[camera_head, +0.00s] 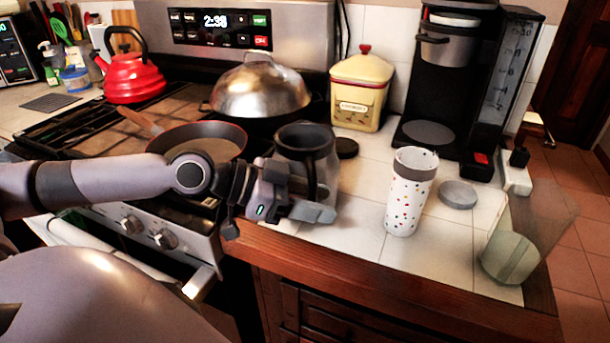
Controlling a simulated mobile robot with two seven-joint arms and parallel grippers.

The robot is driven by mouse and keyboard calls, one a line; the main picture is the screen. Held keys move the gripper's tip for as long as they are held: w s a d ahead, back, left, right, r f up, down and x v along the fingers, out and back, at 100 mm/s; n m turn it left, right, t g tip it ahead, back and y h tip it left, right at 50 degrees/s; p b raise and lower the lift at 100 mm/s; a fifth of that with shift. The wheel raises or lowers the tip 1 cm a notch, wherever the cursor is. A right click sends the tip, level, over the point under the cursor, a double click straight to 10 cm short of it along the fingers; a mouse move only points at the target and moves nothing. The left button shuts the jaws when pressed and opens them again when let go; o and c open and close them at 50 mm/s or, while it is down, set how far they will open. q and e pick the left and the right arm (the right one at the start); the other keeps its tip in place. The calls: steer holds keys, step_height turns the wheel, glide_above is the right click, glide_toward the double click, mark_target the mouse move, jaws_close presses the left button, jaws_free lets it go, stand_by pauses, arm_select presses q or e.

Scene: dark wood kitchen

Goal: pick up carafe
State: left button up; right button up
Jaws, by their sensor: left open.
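The grey carafe (324,166) stands upright on the tiled counter beside the stove. Its dark handle (311,168) faces my side, and its top is open. My left gripper (314,204) is open at the lower front of the carafe, close to the handle, and hides part of its base. I cannot tell whether the fingers touch the carafe. My right gripper is not in view.
A dotted cup (410,193) stands to the right, with a grey round lid (458,194) beside it. A clear container (511,256) is near the right counter edge. A pan (205,142) sits left on the stove. A coffee maker (445,75) and yellow canister (359,88) stand behind.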

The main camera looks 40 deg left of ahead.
arm_select(q)
steer(key=shift+w+d+f, duration=0.2)
steer(key=shift+w+d, duration=0.2)
steer(key=shift+d, duration=0.1)
jaws_close()
stand_by(1.4)
steer(key=shift+w+r, duration=0.1)
steer(key=shift+r, duration=0.05)
